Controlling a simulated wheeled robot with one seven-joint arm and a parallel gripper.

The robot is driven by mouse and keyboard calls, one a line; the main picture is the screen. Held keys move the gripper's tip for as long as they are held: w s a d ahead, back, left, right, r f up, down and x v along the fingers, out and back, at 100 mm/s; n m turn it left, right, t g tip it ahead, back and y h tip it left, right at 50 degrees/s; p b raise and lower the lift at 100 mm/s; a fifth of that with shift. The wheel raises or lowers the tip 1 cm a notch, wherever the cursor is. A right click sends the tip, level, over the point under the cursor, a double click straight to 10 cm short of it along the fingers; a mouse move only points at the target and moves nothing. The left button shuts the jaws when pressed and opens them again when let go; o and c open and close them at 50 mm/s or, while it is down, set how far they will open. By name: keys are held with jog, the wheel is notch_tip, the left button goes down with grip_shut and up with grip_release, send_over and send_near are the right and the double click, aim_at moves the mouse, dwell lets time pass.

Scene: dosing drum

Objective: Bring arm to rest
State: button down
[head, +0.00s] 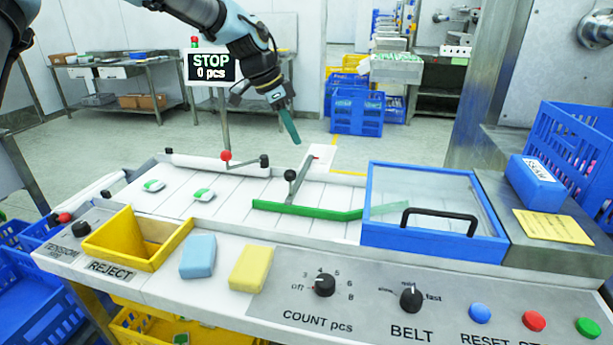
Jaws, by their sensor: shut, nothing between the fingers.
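My arm (235,35) reaches in from the top left of the head view. My gripper (290,128) hangs in the air above the far side of the machine, pointing down. Its greenish fingers are shut together with nothing held. It looks apart from the belt, the levers and the display. The display (211,67) behind it reads STOP, 0 pcs.
White and green packs (153,185) lie on the white belt (230,215). A yellow REJECT bin (137,243), sponges and control panel (370,305) line the near edge.

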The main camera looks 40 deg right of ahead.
jog(key=shift+w+a, duration=0.1)
jog(key=w+a+f+n+t+y, duration=0.1)
jog(key=w+a+n, duration=0.2)
jog(key=a, duration=0.6)
jog(key=w+a+f+n+t, duration=0.1)
jog(key=w+a+f+n, duration=0.2)
jog(key=a, duration=0.5)
jog(key=w+a+n+t+y, duration=0.1)
jog(key=w+a+n, duration=0.25)
jog(key=a, duration=0.55)
jog(key=s+a+n, duration=0.3)
jog(key=a+n, duration=0.1)
jog(key=a, duration=0.5)
jog(key=s+a+f+n+y, duration=0.1)
jog(key=a+n, duration=0.3)
jog(key=a, duration=0.5)
jog(key=s+a+f+n, duration=0.1)
jog(key=s+a+n, duration=0.3)
jog(key=a, duration=0.4)
jog(key=shift+s+a+n+t+y, duration=0.3)
jog(key=shift+s+a+n+y, duration=0.05)
jog(key=shift+a+n+y, duration=0.1)
jog(key=shift+f, duration=0.1)
